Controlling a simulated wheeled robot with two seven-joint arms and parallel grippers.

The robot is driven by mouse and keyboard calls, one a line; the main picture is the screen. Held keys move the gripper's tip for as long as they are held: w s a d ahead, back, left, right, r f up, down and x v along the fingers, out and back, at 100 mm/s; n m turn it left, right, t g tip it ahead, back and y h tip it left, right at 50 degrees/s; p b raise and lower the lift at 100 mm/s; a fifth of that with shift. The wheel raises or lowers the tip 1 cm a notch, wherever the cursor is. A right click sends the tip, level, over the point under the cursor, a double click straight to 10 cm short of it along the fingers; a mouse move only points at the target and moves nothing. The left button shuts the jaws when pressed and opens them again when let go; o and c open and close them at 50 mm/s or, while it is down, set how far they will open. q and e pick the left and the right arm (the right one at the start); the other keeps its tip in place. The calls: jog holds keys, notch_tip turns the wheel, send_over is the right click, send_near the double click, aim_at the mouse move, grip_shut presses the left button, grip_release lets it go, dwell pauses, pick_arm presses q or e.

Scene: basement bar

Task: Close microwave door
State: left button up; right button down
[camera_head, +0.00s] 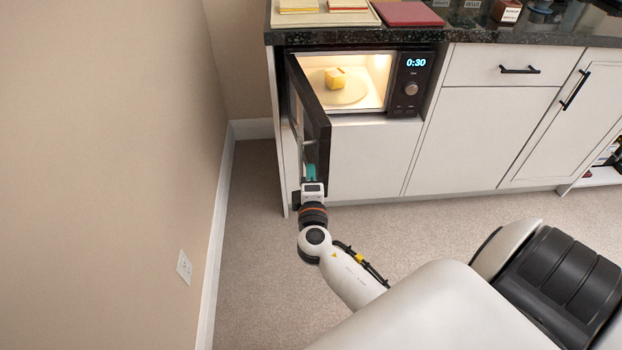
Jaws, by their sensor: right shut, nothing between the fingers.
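The microwave (388,97) is built into the white cabinet under the dark counter, and its lit interior shows. Its dark door (319,135) is hinged at the left and stands wide open, swung out toward me. A yellow and white block (335,78) sits on the round plate (348,93) inside. My right gripper (311,172) is shut and empty, with teal fingertips at the lower part of the door near its free end. It overlaps the door in the picture; I cannot tell whether it touches. My left gripper is not in view.
A beige wall (110,150) with an outlet (184,267) stands close on the left. The counter (500,33) above carries flat boxes and a maroon book (407,14). White drawers and cabinet doors (465,135) lie to the right. Carpet (250,250) in front is clear.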

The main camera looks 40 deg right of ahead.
jog(key=shift+w+d, duration=0.25)
jog(key=shift+w, duration=0.15)
